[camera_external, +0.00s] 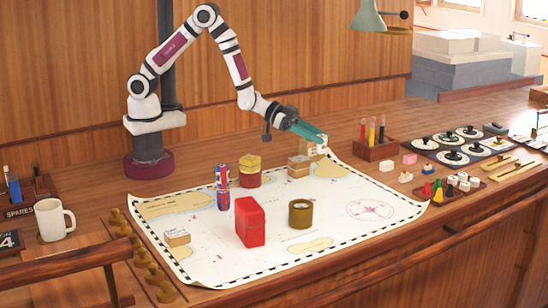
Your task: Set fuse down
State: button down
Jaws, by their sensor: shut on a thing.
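My gripper (321,139) has teal fingers and is above the far right part of the white chart (225,255), just above and beside small tan boxes (299,166). It is shut on a small pale thing at its fingertips, seemingly the fuse (323,145). The thing is too small here to make out its shape, and the fingers partly hide it. I cannot tell whether it touches the box below it or hangs clear.
On the chart stand a red-and-blue can (222,187), a yellow-topped tin (249,171), a red box (249,221), an olive cylinder (301,214) and a small box (177,237). The chart's right part is clear.

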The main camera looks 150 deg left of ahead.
jog(key=w+d+f+m+h, duration=0.15)
jog(key=d+m+h, duration=0.5)
jog(key=d, duration=0.75)
jog(key=w+d+f+m+h, duration=0.15)
jog(key=d+m+h, duration=0.55)
jog(key=d, duration=0.7)
jog(key=s+d+m+g+h, duration=0.8)
jog(key=s+d, duration=0.4)
jog(key=d, duration=0.4)
jog(key=shift+m+g, duration=0.45)
jog(key=shift+g, duration=0.15)
jog(key=f, duration=0.5)
jog(key=s+f, duration=0.1)
jog(key=f, duration=0.1)
jog(key=shift+d+f, duration=0.25)
jog(key=shift+f, duration=0.15)
jog(key=shift+w, duration=0.1)
jog(key=c, duration=0.5)
grip_release()
jog(key=shift+f, duration=0.1)
